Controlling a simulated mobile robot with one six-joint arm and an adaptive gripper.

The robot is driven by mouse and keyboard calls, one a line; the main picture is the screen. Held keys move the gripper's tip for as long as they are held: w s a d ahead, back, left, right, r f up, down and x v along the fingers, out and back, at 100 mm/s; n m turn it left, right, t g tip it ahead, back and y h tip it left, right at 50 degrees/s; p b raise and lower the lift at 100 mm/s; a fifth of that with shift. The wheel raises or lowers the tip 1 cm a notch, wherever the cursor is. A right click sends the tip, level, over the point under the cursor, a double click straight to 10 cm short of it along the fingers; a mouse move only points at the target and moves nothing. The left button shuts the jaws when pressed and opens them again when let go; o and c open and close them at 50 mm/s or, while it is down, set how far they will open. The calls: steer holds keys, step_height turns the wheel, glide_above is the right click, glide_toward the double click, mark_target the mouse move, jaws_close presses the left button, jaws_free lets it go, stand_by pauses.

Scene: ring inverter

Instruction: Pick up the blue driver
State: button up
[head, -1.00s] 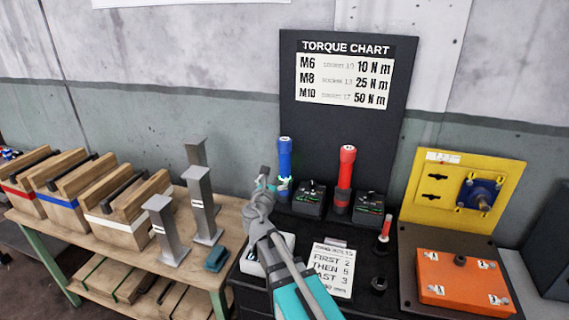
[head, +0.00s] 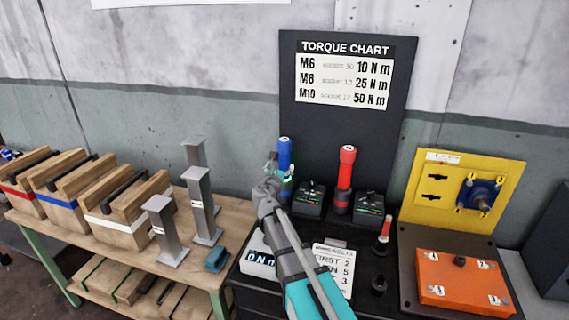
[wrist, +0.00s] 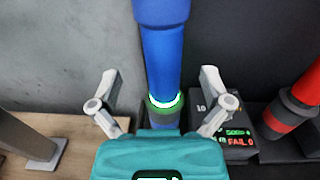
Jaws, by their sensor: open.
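The blue driver (head: 285,153) stands upright at the back of the black bench, left of the red driver. In the wrist view the blue driver (wrist: 165,60) rises between my open fingers, with a lit ring low on its body. My gripper (head: 274,166) is just in front of it, its fingers (wrist: 160,95) spread to either side with space between each finger and the driver. In the head view my gripper and wrist hide the driver's lower part.
The red driver (head: 344,180) stands close on the right, with small black display boxes (head: 309,199) beside the drivers. Grey metal posts (head: 201,205) stand on the wooden table to the left. The torque chart board (head: 345,110) rises behind. A yellow panel (head: 462,185) is at the right.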

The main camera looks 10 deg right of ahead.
mark_target(283, 161)
steer(key=shift+x, duration=2.6)
steer(key=shift+s+d, duration=0.1)
steer(key=shift+d, duration=0.05)
jaws_close()
steer(key=shift+r, duration=0.1)
